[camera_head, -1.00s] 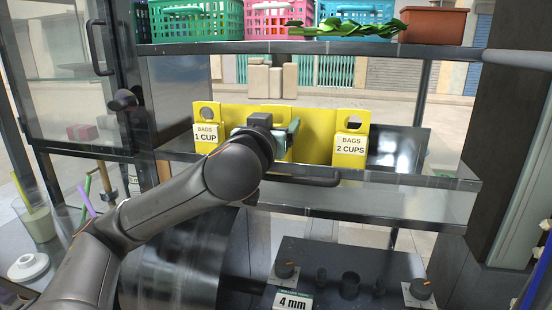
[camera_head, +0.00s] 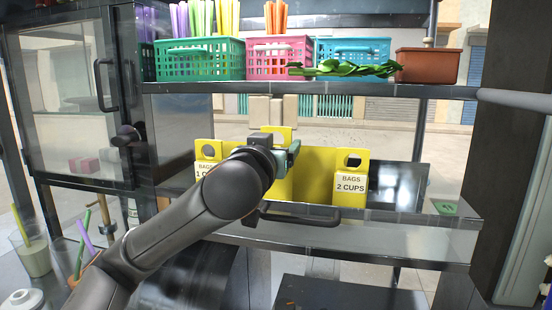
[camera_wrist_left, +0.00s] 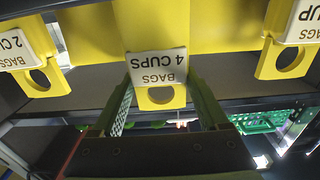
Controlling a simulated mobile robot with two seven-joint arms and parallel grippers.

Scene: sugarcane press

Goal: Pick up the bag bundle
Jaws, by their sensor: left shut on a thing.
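A yellow bag rack (camera_head: 312,170) stands on the metal shelf in the head view. The bag bundle labelled "BAGS 4 CUPS" (camera_wrist_left: 158,66) is between the fingers of my left gripper in the wrist view, which shows it upside down. My left gripper (camera_head: 287,155) is shut on this bundle, at the middle of the rack; it also shows in the wrist view (camera_wrist_left: 160,92). My arm hides most of this bundle in the head view. The "2 CUPS" bundle (camera_head: 350,184) is to the right, and the partly covered "1 CUP" bundle (camera_head: 204,172) to the left. My right gripper is not in view.
A metal bar handle (camera_head: 300,219) runs below the rack at the shelf front. An upper shelf (camera_head: 300,89) holds coloured baskets (camera_head: 199,61), green leaves (camera_head: 345,69) and a brown planter (camera_head: 427,66). A glass cabinet (camera_head: 75,110) stands at left. Cups with straws (camera_head: 34,255) are lower left.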

